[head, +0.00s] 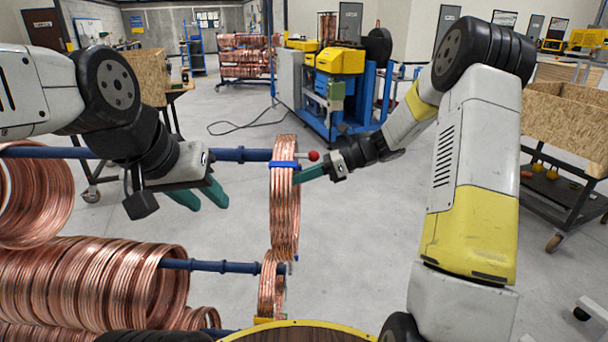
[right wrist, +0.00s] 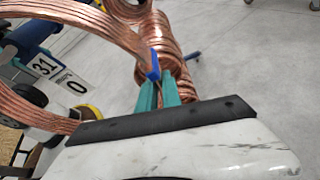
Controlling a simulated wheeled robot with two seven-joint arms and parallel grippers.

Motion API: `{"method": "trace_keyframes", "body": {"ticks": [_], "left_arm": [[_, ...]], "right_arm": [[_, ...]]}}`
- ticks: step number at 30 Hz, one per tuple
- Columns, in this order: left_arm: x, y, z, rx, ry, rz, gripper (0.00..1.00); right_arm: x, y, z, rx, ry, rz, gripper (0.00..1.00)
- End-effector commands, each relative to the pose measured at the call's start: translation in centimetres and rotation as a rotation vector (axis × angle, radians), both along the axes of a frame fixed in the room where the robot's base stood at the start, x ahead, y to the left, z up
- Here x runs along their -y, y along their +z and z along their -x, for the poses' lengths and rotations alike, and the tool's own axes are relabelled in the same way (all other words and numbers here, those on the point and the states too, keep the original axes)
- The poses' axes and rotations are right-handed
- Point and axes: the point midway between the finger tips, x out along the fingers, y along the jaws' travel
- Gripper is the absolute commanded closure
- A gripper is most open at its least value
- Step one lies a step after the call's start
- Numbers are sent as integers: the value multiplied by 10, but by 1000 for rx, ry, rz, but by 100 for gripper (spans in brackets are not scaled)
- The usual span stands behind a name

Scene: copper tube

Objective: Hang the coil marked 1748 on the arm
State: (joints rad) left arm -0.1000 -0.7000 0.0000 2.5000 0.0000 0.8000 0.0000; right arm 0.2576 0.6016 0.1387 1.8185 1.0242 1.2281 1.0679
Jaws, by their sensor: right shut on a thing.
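A copper coil (head: 286,215) hangs edge-on at the end of the upper blue arm (head: 240,155). The arm shows to its left and a red ball tip (head: 313,155) to its right, so the coil appears to be around it. A blue band (head: 284,165) wraps the coil near its top; it also shows in the right wrist view (right wrist: 153,66). My right gripper (head: 300,176) is shut on the coil at this band; its teal fingers show in the wrist view (right wrist: 158,92). My left gripper (head: 215,196) is open and empty, left of the coil and below the arm. The number 1748 is not readable.
A lower blue arm (head: 215,266) carries a large bundle of copper coils (head: 85,285) and a smaller coil (head: 268,290) near its tip. Another coil (head: 35,200) hangs at the far left. A wooden bin cart (head: 565,115) stands at right. Floor between is clear.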

Motion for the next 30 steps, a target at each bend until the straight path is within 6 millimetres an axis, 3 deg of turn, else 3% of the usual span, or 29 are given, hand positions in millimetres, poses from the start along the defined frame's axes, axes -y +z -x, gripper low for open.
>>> {"method": "trace_keyframes", "body": {"ticks": [24, 30], "left_arm": [[0, 0, 0, 0, 0, 0, 64], [0, 0, 0, 0, 0, 0, 64]], "right_arm": [[-61, -1, -5, -1, 2, -3, 100], [-60, -12, -5, -1, 1, -2, 100]]}}
